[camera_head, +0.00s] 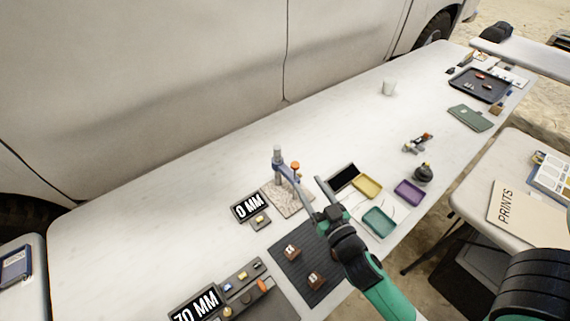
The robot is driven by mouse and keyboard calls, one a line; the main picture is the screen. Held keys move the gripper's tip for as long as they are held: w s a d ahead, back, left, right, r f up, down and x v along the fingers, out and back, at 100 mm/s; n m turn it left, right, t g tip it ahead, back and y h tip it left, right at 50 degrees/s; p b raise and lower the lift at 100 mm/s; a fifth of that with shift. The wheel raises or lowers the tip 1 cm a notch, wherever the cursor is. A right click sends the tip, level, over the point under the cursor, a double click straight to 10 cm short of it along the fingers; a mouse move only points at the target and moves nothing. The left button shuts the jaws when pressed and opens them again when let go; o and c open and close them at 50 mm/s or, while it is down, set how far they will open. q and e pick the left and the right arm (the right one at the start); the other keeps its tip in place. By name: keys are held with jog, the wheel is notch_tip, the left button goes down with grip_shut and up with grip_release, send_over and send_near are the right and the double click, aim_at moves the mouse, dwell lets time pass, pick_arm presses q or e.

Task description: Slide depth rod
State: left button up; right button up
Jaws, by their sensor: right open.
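A small depth gauge stand with a grey upright rod (277,154) and an orange-topped part (295,167) stands on a patterned base plate (285,201) near the middle of the white table. My right gripper (301,174) reaches in from the lower right. Its two long fingers are apart; one tip overlaps the stand in the picture, and I cannot tell whether it touches. A black display reading "0 MM" (249,206) lies left of the stand. My left gripper is not in view.
Yellow (367,187), purple (408,193) and teal (379,222) trays are at right. A white vehicle borders the back; the table's left part is clear.

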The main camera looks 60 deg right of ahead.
aim_at(293, 162)
jog(key=p+x, duration=0.1)
jog(key=x, duration=1)
jog(key=shift+w, duration=0.4)
grip_shut()
jog(key=shift+r, duration=0.1)
dwell(0.7)
